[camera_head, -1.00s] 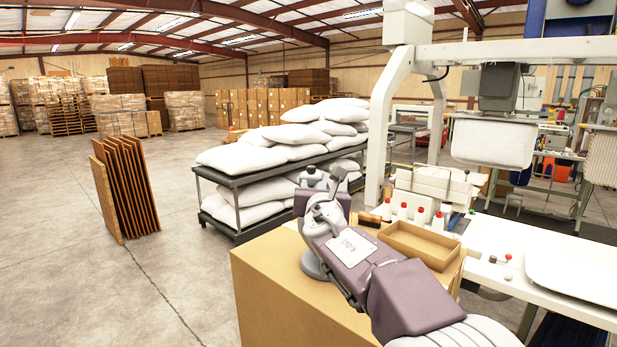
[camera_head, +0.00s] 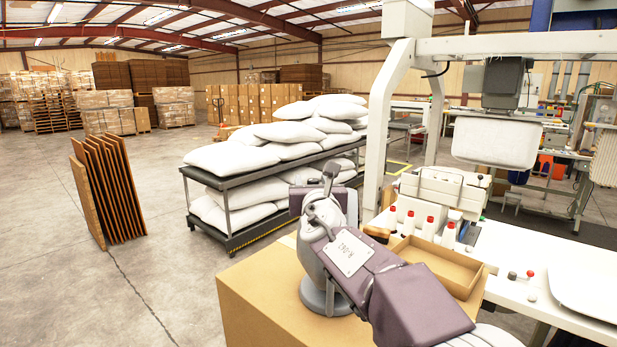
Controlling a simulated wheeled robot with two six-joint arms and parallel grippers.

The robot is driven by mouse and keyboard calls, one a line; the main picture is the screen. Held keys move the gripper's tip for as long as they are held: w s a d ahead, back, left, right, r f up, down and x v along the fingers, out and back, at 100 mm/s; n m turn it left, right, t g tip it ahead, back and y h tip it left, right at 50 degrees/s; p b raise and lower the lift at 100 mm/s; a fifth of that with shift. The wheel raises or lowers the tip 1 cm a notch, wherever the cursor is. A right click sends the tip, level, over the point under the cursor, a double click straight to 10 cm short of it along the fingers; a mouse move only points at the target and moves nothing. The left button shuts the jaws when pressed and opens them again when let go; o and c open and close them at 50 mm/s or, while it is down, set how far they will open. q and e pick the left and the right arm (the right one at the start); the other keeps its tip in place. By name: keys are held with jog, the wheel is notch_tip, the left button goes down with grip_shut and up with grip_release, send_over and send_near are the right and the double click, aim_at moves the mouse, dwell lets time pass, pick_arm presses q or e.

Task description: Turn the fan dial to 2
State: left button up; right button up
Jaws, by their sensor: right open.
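A grey fan (camera_head: 311,268) with a round base (camera_head: 326,303) stands on a large cardboard box (camera_head: 256,310). My right arm comes in from the bottom right and covers part of the fan. My right gripper (camera_head: 329,180) is open at the arm's far end, close to the fan's upper part. I cannot tell whether it touches the fan. The dial and its setting cannot be made out. My left gripper is not in view.
An open cardboard tray (camera_head: 438,268) and several white bottles with red caps (camera_head: 429,228) stand right of the fan. A white worktable (camera_head: 510,262) is farther right.

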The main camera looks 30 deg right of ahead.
jog(key=shift+s+r, duration=0.1)
jog(key=shift+s, duration=0.1)
jog(key=shift+c, duration=0.4)
jog(key=shift+s, duration=0.1)
grip_shut()
jog(key=shift+a+r+m+h+p, duration=0.1)
jog(key=shift+r+m+h+p, duration=0.15)
jog(key=shift+h+p, duration=0.2)
jog(key=m+g+h+p, duration=0.7)
jog(key=h+p, duration=0.1)
jog(key=p, duration=0.2)
jog(key=shift+r+g, duration=0.15)
jog(key=shift+g, duration=0.25)
jog(key=m+g+h+p, duration=0.1)
jog(key=m+g+p, duration=0.2)
jog(key=p, duration=0.3)
jog(key=m+g+h+p, duration=0.1)
jog(key=m+g+p, duration=0.2)
jog(key=g+p, duration=0.2)
jog(key=shift+g+p, duration=0.4)
jog(key=shift+p, duration=0.45)
jog(key=shift+f+m+g+p, duration=0.3)
jog(key=shift+m+g+p, duration=0.3)
jog(key=shift+p, duration=0.4)
